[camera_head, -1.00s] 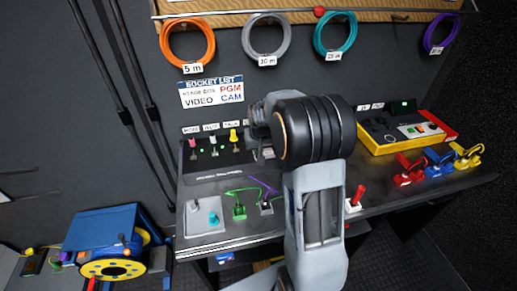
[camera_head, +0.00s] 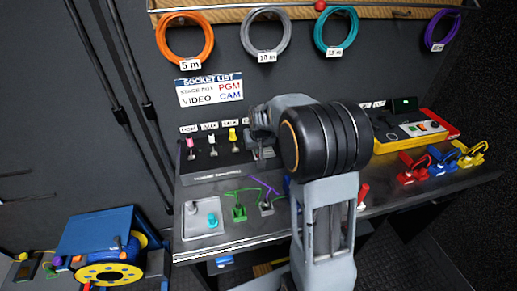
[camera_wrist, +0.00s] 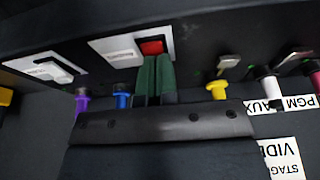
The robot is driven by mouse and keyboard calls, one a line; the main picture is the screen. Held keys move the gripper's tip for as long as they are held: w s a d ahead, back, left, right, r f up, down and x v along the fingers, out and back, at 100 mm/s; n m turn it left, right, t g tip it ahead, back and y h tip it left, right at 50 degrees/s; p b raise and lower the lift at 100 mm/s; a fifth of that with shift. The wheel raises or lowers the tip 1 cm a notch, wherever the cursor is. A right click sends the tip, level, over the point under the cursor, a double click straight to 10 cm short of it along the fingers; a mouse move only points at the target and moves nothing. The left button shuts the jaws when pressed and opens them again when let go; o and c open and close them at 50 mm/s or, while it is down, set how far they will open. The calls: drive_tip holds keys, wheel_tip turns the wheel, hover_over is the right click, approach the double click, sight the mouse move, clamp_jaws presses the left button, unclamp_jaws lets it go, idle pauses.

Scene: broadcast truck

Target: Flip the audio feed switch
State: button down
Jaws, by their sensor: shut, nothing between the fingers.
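The black switch panel (camera_head: 225,165) stands at the back of the desk, with pink, white and yellow plugs in a row under small labels. In the wrist view its underside-up face shows a white switch plate (camera_wrist: 112,47) with a red part (camera_wrist: 152,47), and another white plate (camera_wrist: 45,68) to the left. I cannot read which one is the audio feed switch. My gripper (camera_wrist: 156,62) is shut and empty, its green fingertips right at the red part, seemingly touching or just short of it. In the head view my arm hides the fingertips.
Yellow (camera_wrist: 217,89), blue (camera_wrist: 122,95) and purple plugs sit near my fingers in the wrist view. On the desk are a grey tray (camera_head: 187,228), green and purple cables, a yellow console (camera_head: 395,146) and red, blue and yellow clamps. A blue reel stands at lower left.

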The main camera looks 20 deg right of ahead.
drive_tip(key=shift+w+d, duration=0.1)
drive_tip(key=shift+w, duration=0.25)
drive_tip(key=shift+r, duration=0.15)
drive_tip(key=shift+r+p, duration=0.3)
drive_tip(key=shift+p, duration=0.05)
drive_tip(key=p+v, duration=0.1)
drive_tip(key=v, duration=0.2)
drive_tip(key=p+v, duration=0.1)
drive_tip(key=shift+w+r+p, duration=0.2)
drive_tip(key=shift+r+p, duration=0.05)
drive_tip(key=shift+p, duration=0.05)
drive_tip(key=s+r, duration=0.5)
drive_tip(key=r, duration=0.2)
drive_tip(key=shift+a+r+b, duration=0.25)
drive_tip(key=shift+a+b, duration=0.05)
drive_tip(key=shift+b, duration=0.1)
drive_tip(key=shift+f, duration=0.1)
drive_tip(key=s+a+p, duration=0.1)
drive_tip(key=s+a, duration=0.2)
drive_tip(key=s, duration=0.5)
drive_tip(key=s+a+n+p, duration=0.1)
drive_tip(key=s+a, duration=0.2)
drive_tip(key=s, duration=0.6)
drive_tip(key=shift+s+a+n+y+p, duration=0.3)
drive_tip(key=shift+s+p, duration=0.05)
drive_tip(key=shift+p, duration=0.05)
